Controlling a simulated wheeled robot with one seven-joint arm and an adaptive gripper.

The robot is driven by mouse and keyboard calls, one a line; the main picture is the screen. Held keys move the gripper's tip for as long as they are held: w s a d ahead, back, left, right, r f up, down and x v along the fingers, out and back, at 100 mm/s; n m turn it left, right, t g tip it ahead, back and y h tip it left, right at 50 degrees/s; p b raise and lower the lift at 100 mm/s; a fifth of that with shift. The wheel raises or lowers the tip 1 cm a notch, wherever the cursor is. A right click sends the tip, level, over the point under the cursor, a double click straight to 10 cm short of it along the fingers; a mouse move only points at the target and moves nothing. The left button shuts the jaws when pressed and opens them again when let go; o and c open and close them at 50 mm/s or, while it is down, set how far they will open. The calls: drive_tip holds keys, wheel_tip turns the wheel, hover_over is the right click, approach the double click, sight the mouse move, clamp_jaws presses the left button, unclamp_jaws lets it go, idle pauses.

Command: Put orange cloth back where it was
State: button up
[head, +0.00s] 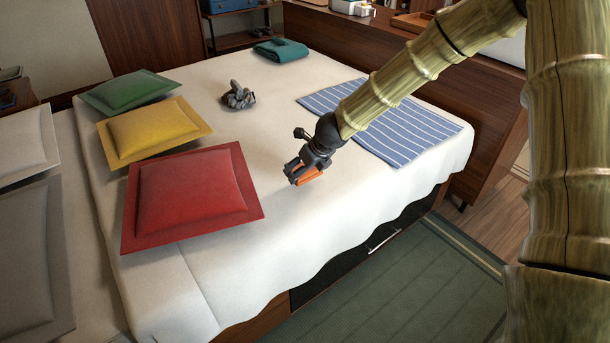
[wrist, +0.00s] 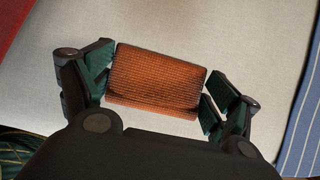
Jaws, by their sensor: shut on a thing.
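The orange cloth (wrist: 156,80) is a small folded block with a woven texture. In the wrist view it sits between the two fingers of my gripper (wrist: 157,88), which is shut on it from both sides. In the head view my gripper (head: 304,172) is over the white bed cover, to the right of the red cushion, and the orange cloth (head: 308,175) shows partly behind the fingers. I cannot tell whether the cloth touches the bed or hangs just above it.
On the bed (head: 270,245) lie red (head: 190,195), yellow (head: 155,132) and green (head: 128,90) cushions, a grey crumpled object (head: 238,97), a teal folded cloth (head: 281,50) and a blue striped cloth (head: 420,130). Bare cover surrounds my gripper.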

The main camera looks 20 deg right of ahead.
sight(305, 177)
drive_tip(key=shift+w+f+b, duration=0.1)
drive_tip(key=shift+f+b, duration=0.7)
drive_tip(key=shift+f, duration=0.95)
drive_tip(key=shift+f, duration=0.15)
drive_tip(key=o, duration=0.8)
drive_tip(key=shift+c, duration=0.2)
drive_tip(key=shift+r, duration=0.55)
drive_tip(key=p+v, duration=0.3)
drive_tip(key=v, duration=0.8)
drive_tip(key=shift+s, duration=0.3)
drive_tip(key=shift+d+f, duration=0.1)
